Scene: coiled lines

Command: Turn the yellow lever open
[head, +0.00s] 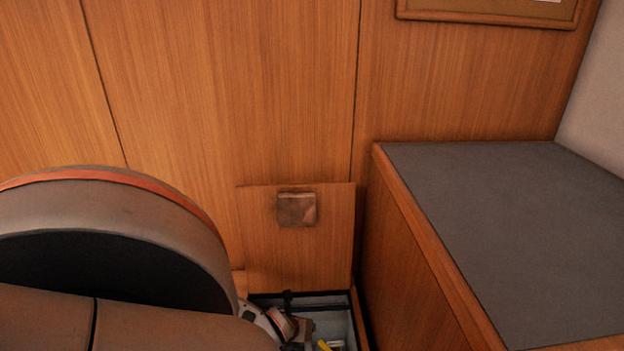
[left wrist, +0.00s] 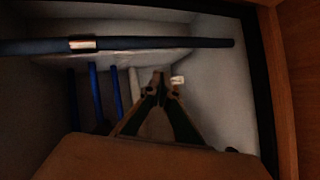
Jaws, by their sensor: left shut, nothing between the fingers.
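A small piece of the yellow lever (head: 323,345) shows in the head view at the bottom edge, inside an open recess low in the wood wall. The rest of it is cut off or hidden. My left gripper (left wrist: 164,82) reaches into the recess in the left wrist view; its fingers are shut and hold nothing. A small pale piece (left wrist: 177,80) shows right beside the fingertips; I cannot tell whether it is part of the lever or whether they touch. My right gripper is in neither view.
A dark pipe with a metal band (left wrist: 82,44) crosses the recess, with blue lines (left wrist: 95,90) below it at left. The recess has pale walls (left wrist: 215,85) and a dark rim. A grey-topped wooden counter (head: 510,220) stands close on the right. A wood panel with a square metal plate (head: 297,209) stands above.

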